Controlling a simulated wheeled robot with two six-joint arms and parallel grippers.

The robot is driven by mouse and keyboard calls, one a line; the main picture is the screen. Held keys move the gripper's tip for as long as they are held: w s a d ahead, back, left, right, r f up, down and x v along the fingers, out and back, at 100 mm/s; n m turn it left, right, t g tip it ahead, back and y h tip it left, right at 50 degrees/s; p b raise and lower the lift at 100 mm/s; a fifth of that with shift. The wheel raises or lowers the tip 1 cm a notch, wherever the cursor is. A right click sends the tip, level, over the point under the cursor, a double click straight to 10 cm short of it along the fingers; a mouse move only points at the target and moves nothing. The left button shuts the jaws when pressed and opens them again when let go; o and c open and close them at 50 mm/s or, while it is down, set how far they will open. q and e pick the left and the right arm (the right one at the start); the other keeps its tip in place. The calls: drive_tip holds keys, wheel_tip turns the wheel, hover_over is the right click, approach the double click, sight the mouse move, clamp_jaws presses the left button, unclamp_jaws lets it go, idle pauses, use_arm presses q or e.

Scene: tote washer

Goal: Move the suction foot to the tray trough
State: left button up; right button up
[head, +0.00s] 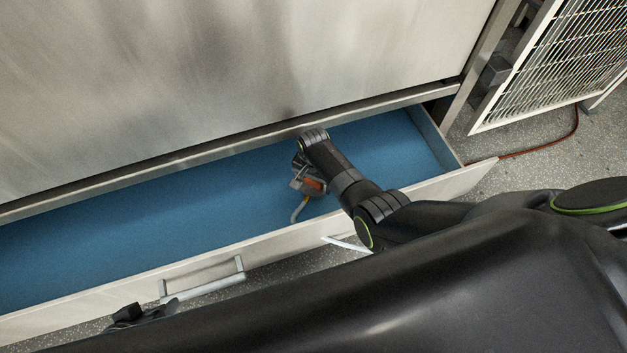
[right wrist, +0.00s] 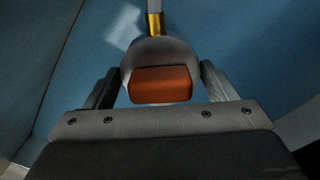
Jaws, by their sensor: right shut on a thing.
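The suction foot (head: 311,185) is a grey rounded body with an orange block and a pale hose end. In the right wrist view the suction foot (right wrist: 160,54) sits between the two fingers, orange block facing the camera and a brass collar beyond it. My right gripper (head: 304,175) is shut on it, over the blue floor of a long open drawer-like trough (head: 225,195), which looks like the tray trough. I cannot tell whether the foot touches the floor. A dark piece at the lower left, probably my left gripper (head: 140,314), shows only partly; its fingers are unclear.
The trough's front wall (head: 440,185) has a metal handle (head: 203,283). A large steel panel (head: 220,80) rises behind the trough. A white wire rack (head: 555,62) stands at the right, with a red cable (head: 545,150) on the speckled floor. The trough's left part is empty.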

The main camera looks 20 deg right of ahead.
drive_tip(key=shift+f, duration=0.1)
drive_tip(key=shift+f+b, duration=1.15)
drive_tip(key=shift+f, duration=0.25)
drive_tip(key=shift+f+b, duration=1.15)
drive_tip(key=shift+f, duration=0.4)
drive_tip(key=shift+f+b, duration=1.3)
drive_tip(key=shift+f, duration=0.2)
drive_tip(key=shift+f, duration=0.15)
drive_tip(key=o, duration=1.5)
drive_tip(key=shift+c, duration=0.2)
